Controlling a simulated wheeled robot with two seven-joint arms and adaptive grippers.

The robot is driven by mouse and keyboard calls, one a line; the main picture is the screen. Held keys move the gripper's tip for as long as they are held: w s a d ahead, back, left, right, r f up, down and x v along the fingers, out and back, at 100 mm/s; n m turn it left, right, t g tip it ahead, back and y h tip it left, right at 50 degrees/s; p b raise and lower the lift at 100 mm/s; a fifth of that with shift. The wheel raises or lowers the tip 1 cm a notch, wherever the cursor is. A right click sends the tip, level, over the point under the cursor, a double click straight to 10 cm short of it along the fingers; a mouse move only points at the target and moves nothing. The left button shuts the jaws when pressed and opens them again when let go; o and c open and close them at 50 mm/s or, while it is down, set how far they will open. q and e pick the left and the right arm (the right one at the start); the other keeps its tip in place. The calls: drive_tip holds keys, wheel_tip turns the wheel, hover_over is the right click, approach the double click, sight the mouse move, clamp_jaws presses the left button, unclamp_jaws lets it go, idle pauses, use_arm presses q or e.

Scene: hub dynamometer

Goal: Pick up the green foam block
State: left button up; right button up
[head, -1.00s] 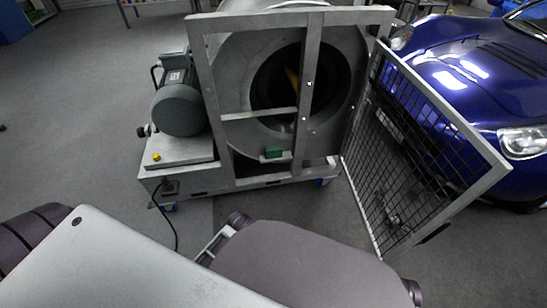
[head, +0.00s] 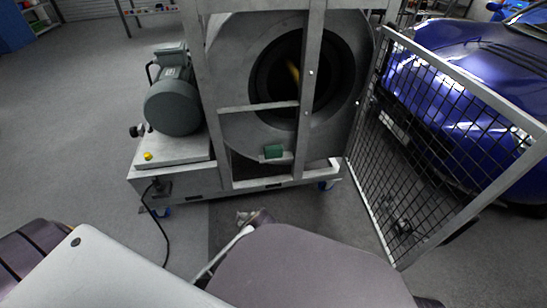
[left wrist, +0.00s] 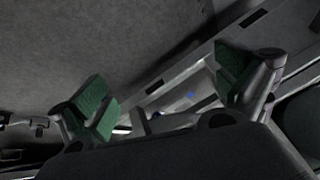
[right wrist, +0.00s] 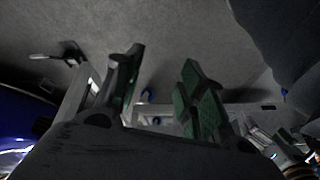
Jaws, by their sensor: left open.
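The green foam block (head: 273,151) rests on a small pale ledge at the lower front of the dynamometer drum, behind the metal frame's opening. In the left wrist view my left gripper (left wrist: 165,78) is open, with its green-padded fingers wide apart and nothing between them. In the right wrist view my right gripper (right wrist: 162,80) has its green-padded fingers apart, with nothing held. Both grippers are away from the block. I cannot make out the block in either wrist view. In the head view my own body hides most of the grippers.
The metal frame (head: 312,95) has an upright and a crossbar close to the block. The mesh gate (head: 430,130) stands open at the right, beside a blue car (head: 470,85). A grey motor (head: 173,105) sits left of the drum. A black cable trails on the clear floor.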

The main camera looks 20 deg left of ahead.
use_arm(q)
drive_tip(key=w+r+n+t+y, duration=0.1)
drive_tip(key=w+t+y, duration=0.1)
drive_tip(key=w, duration=0.5)
drive_tip(key=w+r+n+t+y+b, duration=0.1)
drive_tip(key=w+t, duration=0.3)
drive_tip(key=w, duration=0.4)
drive_tip(key=w+r+n+t+y, duration=0.1)
drive_tip(key=w+n+t+y, duration=0.1)
drive_tip(key=w+t, duration=0.2)
drive_tip(key=w, duration=0.3)
drive_tip(key=shift+w+d+r+y+b, duration=0.2)
drive_tip(key=shift+w+r+y+b, duration=0.1)
drive_tip(key=shift+r+y, duration=0.1)
use_arm(e)
drive_tip(key=a+f+t+y, duration=0.2)
drive_tip(key=a+f+y, duration=0.1)
drive_tip(key=a+f, duration=0.2)
drive_tip(key=shift+s+a+f+m, duration=0.15)
drive_tip(key=shift+s+a+m, duration=0.15)
drive_tip(key=shift+a, duration=0.4)
